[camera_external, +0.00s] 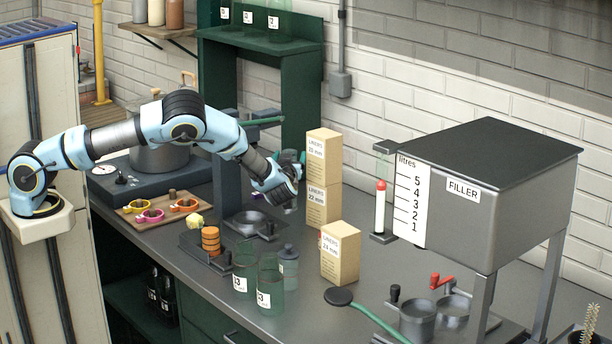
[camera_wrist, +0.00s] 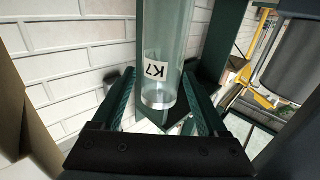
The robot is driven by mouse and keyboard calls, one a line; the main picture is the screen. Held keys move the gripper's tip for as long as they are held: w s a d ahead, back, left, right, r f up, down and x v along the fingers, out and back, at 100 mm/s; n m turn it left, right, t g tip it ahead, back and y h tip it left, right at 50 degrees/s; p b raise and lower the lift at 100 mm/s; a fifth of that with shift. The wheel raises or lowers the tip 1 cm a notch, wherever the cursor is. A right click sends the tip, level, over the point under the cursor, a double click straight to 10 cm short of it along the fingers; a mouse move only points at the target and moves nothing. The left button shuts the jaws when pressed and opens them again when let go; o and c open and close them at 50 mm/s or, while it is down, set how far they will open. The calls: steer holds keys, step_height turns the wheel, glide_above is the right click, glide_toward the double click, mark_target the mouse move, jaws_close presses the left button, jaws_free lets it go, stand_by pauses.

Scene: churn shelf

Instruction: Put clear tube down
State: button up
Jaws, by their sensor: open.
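A clear tube (camera_wrist: 163,35) with a white K7 label, upside down in the picture, shows in the wrist view. It stands between the two fingers of my gripper (camera_wrist: 160,108), which are open with a gap visible on each side. In the external view my gripper (camera_external: 284,188) is low over the bench, left of the stacked liner cartons (camera_external: 322,168). My gripper mostly hides the tube there, and I cannot tell what its base rests on.
A single liner carton (camera_external: 340,257), green-tinted jars (camera_external: 270,290) and a grey bottle (camera_external: 288,265) stand in front. A dark upright (camera_external: 227,185) is close on the left. A stand with a tube (camera_external: 384,200) and the filler (camera_external: 480,190) are to the right.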

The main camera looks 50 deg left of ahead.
steer(key=b+v, duration=0.2)
steer(key=v, duration=0.7)
steer(key=shift+b, duration=0.4)
